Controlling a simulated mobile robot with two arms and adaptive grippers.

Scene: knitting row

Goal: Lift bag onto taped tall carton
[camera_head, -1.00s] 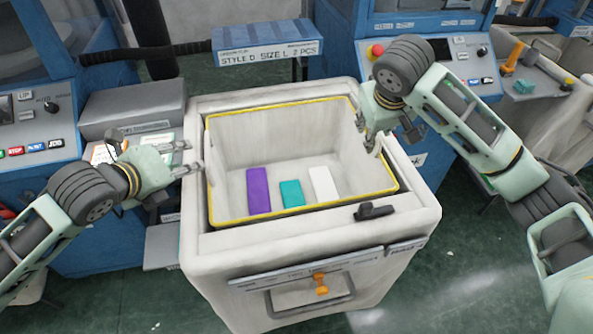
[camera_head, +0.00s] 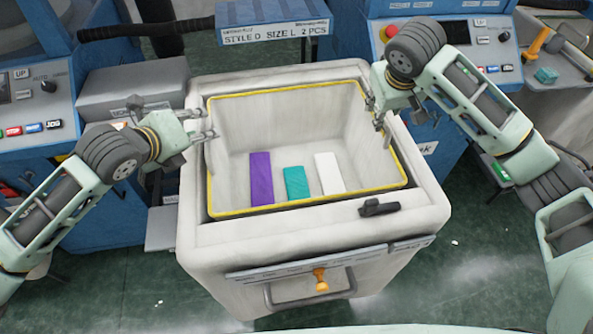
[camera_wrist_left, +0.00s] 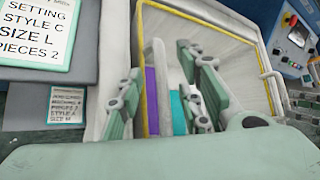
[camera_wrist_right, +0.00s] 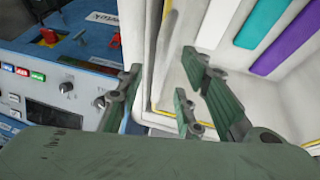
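The open bag (camera_head: 295,207) has a yellow rim and pale walls. It sits in a large off-white bin (camera_head: 200,236). Purple (camera_head: 261,180), teal (camera_head: 296,182) and white (camera_head: 329,174) pieces lie at its bottom. My left gripper (camera_head: 207,125) is open at the bag's left rim; in the left wrist view the yellow rim runs between the fingers (camera_wrist_left: 160,90). My right gripper (camera_head: 380,120) is at the right rim, open in the right wrist view (camera_wrist_right: 160,95), also with the rim between its fingers. No grip contact is clear. I cannot make out a taped tall carton.
Blue machines with control panels (camera_head: 40,85) stand at left and back. A blue box labelled style D (camera_head: 272,30) is behind the bin. A black clip-like part (camera_head: 379,207) lies on the bin's front edge. Green floor (camera_head: 480,280) is open at front right.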

